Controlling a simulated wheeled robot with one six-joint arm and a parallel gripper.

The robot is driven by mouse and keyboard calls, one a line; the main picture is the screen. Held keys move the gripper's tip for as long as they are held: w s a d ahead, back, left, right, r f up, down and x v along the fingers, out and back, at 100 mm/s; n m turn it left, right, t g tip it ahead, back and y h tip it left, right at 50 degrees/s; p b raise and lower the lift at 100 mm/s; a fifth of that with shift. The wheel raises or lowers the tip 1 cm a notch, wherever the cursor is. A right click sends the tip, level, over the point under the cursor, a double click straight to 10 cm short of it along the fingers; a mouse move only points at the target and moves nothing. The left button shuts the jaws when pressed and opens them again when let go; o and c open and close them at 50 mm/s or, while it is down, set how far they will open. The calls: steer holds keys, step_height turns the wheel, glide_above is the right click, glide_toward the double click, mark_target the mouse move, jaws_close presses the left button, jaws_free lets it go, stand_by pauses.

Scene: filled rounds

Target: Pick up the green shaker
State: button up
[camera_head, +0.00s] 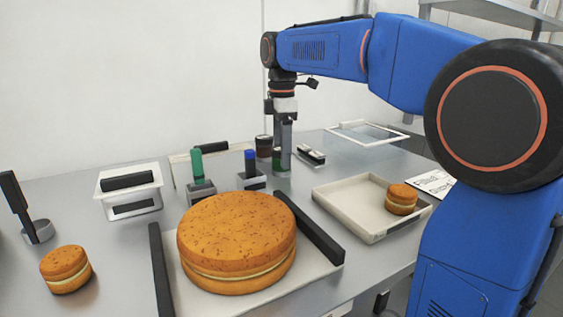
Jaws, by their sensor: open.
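A dark green object (277,158), probably the green shaker, stands at the back of the table. It is mostly hidden by my gripper (284,162), which points straight down with its fingers low, close to the tabletop. The fingers are open and overlap the dark green object in this view; I cannot tell whether it is between them or just behind. Another green item, a bright green upright handle (197,164), stands in a grey block (201,188) to the left, apart from my gripper.
A blue-topped handle (250,162) in a grey block and a dark jar (264,146) stand close left of my gripper. A small black-and-white item (311,155) lies close right. A large cake (237,240) is in front; a tray (348,216) holds a small cake (402,198).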

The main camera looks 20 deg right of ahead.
steer(key=shift+f, duration=0.1)
steer(key=c, duration=1.2)
